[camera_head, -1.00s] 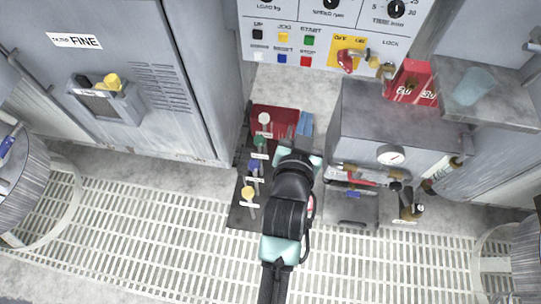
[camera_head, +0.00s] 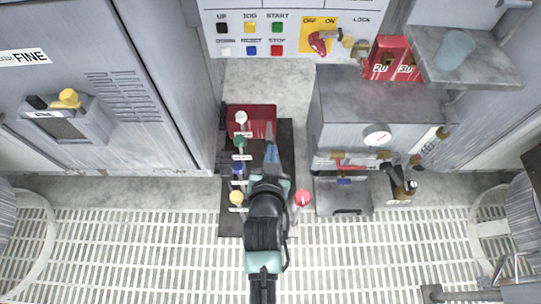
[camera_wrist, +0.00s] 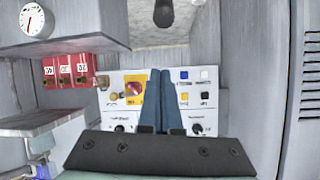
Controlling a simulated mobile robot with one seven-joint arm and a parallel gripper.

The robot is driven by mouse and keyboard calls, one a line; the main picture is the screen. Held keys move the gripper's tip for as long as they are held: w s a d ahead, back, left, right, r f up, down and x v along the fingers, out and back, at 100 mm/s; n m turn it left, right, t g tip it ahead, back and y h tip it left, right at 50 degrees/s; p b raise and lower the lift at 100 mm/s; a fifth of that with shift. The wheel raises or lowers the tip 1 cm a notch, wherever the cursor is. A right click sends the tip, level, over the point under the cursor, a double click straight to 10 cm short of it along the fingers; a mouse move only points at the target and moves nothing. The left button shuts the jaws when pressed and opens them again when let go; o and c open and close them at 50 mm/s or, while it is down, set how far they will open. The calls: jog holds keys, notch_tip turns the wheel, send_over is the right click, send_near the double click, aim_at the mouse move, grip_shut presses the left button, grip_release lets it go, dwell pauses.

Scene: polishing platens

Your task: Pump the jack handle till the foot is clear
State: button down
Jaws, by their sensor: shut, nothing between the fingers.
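My gripper (camera_head: 271,142) is over the dark mat on the floor, its blue fingers together with nothing held. In the wrist view the shut fingers (camera_wrist: 155,100) point up the picture in front of the button panel. I cannot clearly pick out the jack, its handle or its foot. A red round knob (camera_head: 302,197) shows just right of my arm, apart from the fingers. A dark fitting with black levers (camera_head: 403,187) stands on the floor at right; I cannot tell whether it is the jack. My arm hides part of the mat.
Colored knobs, white (camera_head: 241,117), green (camera_head: 240,142) and yellow (camera_head: 236,198), line the mat's left side. A red tray (camera_head: 262,111) lies at its back. A grey cabinet (camera_head: 350,105) with a gauge (camera_head: 377,135) stands at right. The grating (camera_head: 150,250) in front looks clear.

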jog(key=b+x, duration=0.3)
jog(key=x, duration=0.5)
jog(key=shift+f, duration=0.1)
jog(key=shift+s+a+f+b, duration=0.15)
jog(key=shift+s+f+b, duration=0.05)
jog(key=shift+s+f, duration=0.3)
jog(key=shift+s+a+f+b, duration=0.2)
jog(key=shift+s+f, duration=0.2)
jog(key=shift+s, duration=0.15)
jog(key=shift+s+a+f, duration=0.15)
jog(key=shift+s+f, duration=0.15)
jog(key=shift+s, duration=0.15)
jog(key=shift+f, duration=0.1)
